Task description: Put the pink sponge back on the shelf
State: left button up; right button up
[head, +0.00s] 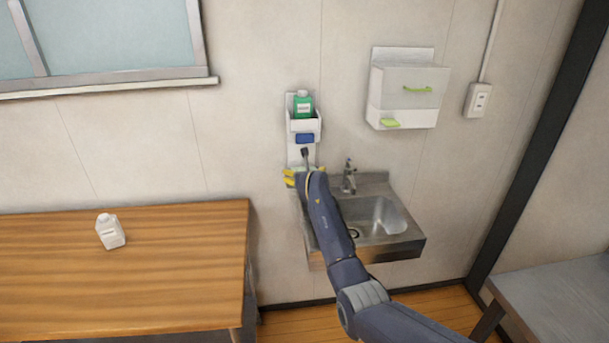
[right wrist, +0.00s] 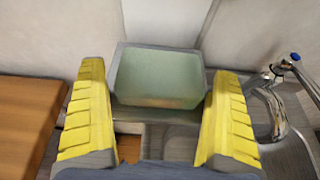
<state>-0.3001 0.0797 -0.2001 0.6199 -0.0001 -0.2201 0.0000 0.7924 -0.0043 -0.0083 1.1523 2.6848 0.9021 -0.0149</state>
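No clearly pink sponge shows in either view. In the right wrist view, a pale green block (right wrist: 158,78) with a brownish lower edge lies against a grey surface, between the yellow fingers. My right gripper (right wrist: 156,70) is open, one finger on each side of the block, with narrow gaps visible. In the head view, my right gripper (head: 302,174) is at the sink's back left corner, below a white wall shelf (head: 304,128), and partly hidden by my arm. The shelf holds a green bottle (head: 303,105), with a blue item (head: 305,138) below. My left gripper is out of view.
A metal sink (head: 408,241) with a tap (head: 349,177) is right of the gripper. A white wall box (head: 403,97) with a green item (head: 390,124) hangs above.

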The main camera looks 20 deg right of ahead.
jog(key=shift+r, duration=0.1)
jog(key=shift+r, duration=0.1)
jog(key=v, duration=1.2)
dwell(0.4)
jog(key=shift+d, duration=0.1)
